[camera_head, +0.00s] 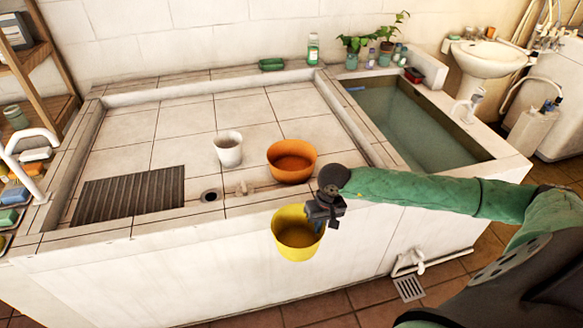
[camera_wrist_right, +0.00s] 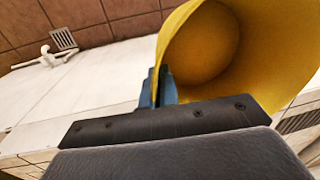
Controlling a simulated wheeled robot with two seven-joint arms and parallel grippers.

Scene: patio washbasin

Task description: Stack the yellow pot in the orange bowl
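The yellow pot (camera_head: 296,240) hangs in the air in front of the counter's front wall, its open top facing up. My right gripper (camera_head: 322,213) is shut on the right side of its rim. In the right wrist view the yellow pot (camera_wrist_right: 240,60) fills the upper right, and the blue fingers of the gripper (camera_wrist_right: 160,87) pinch its wall. The orange bowl (camera_head: 291,162) stands upright on the tiled counter, behind and above the pot in the picture; its visible inside looks empty. My left gripper is not in view.
A white cup (camera_head: 228,149) stands left of the bowl on the counter (camera_head: 120,130). A drain hole (camera_head: 210,196) and a small tap (camera_head: 242,189) are near the front edge. A ribbed grate (camera_head: 130,193) lies left. A water basin (camera_head: 415,125) is at right.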

